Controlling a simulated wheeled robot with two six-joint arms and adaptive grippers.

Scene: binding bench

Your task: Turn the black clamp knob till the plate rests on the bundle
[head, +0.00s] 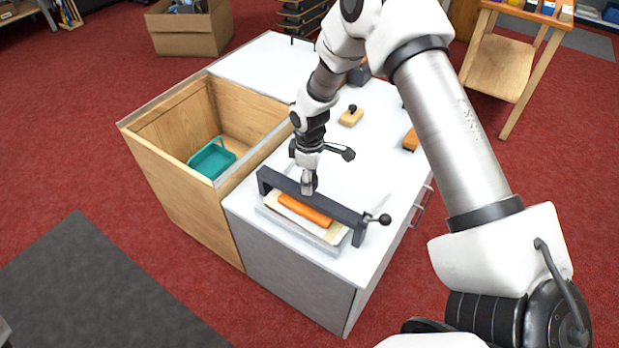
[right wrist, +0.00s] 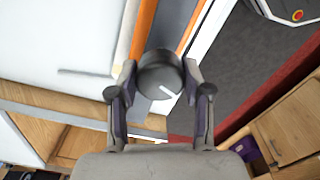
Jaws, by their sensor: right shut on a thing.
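The black clamp knob (right wrist: 160,75) is round with a white line pointing to the lower right in the right wrist view. My right gripper (right wrist: 160,95) is shut on it, one finger on each side. In the head view my right gripper (head: 309,190) comes down on the middle of the dark clamp bar (head: 340,212) and hides the knob. An orange slab (head: 305,210) lies under the bar, above a pale bundle (head: 333,233). I cannot tell which orange part is the plate, or whether a gap is left. My left gripper is not in view.
A dark lever with a ball end (head: 384,219) sticks out at the clamp's right end. An open wooden bin (head: 178,180) with a teal tray (head: 211,160) stands left of the white bench top (head: 385,150). A wooden block with a black knob (head: 351,118) lies behind.

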